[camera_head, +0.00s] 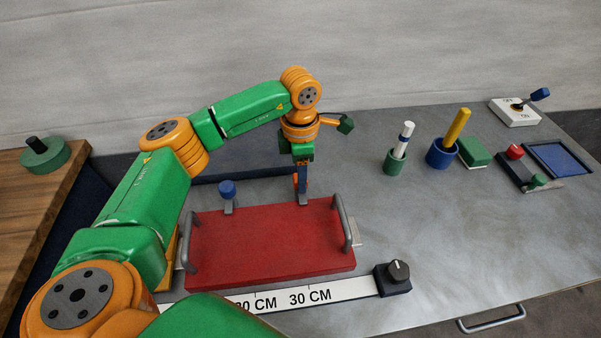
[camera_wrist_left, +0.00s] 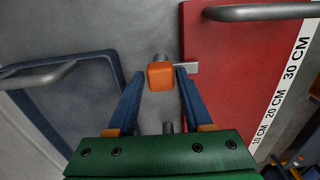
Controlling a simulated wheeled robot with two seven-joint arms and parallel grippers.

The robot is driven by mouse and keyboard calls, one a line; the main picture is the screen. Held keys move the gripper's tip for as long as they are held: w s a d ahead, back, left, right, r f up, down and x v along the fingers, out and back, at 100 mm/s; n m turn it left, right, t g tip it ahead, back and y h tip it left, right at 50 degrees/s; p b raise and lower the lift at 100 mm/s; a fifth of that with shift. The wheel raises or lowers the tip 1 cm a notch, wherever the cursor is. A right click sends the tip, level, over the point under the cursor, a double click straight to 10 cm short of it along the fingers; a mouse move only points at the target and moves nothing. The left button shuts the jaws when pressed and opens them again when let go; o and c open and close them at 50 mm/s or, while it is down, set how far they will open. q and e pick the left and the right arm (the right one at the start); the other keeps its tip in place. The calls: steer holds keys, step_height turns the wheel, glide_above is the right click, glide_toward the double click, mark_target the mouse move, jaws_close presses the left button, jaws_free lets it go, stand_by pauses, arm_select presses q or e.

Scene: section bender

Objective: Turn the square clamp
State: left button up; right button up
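The square clamp (camera_wrist_left: 160,76) has an orange square head on a grey post at the edge of the red plate (camera_head: 265,245). My left gripper (camera_head: 302,192) points down at the plate's far right edge. In the wrist view the left gripper (camera_wrist_left: 160,82) is open, with its blue fingers on either side of the orange head and a small gap showing on both sides. In the head view the gripper hides the orange head. A second clamp with a round blue knob (camera_head: 227,188) stands at the plate's far left. My right gripper is not in view.
Grey handles (camera_head: 347,222) rise at the plate's sides. A ruler strip (camera_head: 315,296) and black dial (camera_head: 397,271) lie in front. Cups (camera_head: 441,153), a switch (camera_head: 515,112) and a blue tray (camera_head: 560,158) stand at the right. The table's right front is clear.

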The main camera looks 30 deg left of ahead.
arm_select(q)
steer(key=shift+o, duration=0.9)
step_height(320, 180, up, 7)
steer(key=shift+r+b, duration=0.1)
steer(key=shift+b, duration=0.6)
